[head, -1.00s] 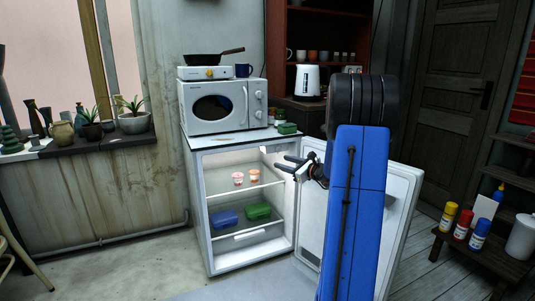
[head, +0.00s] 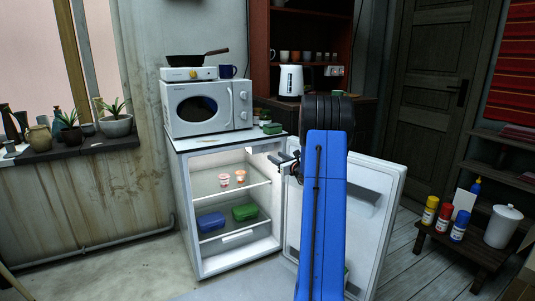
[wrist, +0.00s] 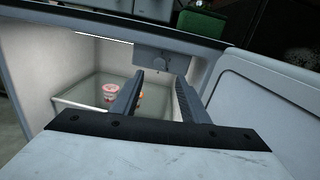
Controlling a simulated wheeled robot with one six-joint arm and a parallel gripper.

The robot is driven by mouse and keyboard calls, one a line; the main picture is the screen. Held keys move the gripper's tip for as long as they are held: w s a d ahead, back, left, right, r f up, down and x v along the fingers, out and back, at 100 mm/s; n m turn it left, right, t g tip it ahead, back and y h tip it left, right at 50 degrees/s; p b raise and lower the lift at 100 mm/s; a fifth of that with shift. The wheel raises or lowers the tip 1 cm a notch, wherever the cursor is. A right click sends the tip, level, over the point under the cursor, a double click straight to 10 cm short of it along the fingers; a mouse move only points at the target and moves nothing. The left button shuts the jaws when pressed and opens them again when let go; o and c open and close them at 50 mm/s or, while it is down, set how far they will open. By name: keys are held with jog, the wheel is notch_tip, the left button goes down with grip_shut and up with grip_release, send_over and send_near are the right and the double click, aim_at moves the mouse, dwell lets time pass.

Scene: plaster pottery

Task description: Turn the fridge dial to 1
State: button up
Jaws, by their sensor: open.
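The small white fridge (head: 183,215) stands open, with its door (head: 375,225) swung out to the right. In the wrist view, a grey control box (wrist: 160,60) hangs under the fridge's ceiling near the right wall. It carries a small dark mark, but I cannot make out the dial or read its setting. My gripper (head: 283,161) is at the upper right of the fridge opening, partly hidden by my blue arm. In the wrist view, its two fingers (wrist: 160,80) are apart and empty, pointing toward the box. Contact cannot be told.
A blue container (head: 211,222) and a green container (head: 245,212) sit lower. A microwave (head: 206,107) stands on top. The open door lies close beside my arm.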

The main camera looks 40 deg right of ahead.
aim_at(265, 150)
jog(key=w, duration=0.3)
jog(key=w+d, duration=0.1)
jog(key=w, duration=0.4)
jog(key=shift+w+d, duration=0.2)
jog(key=shift+w, duration=0.15)
grip_shut()
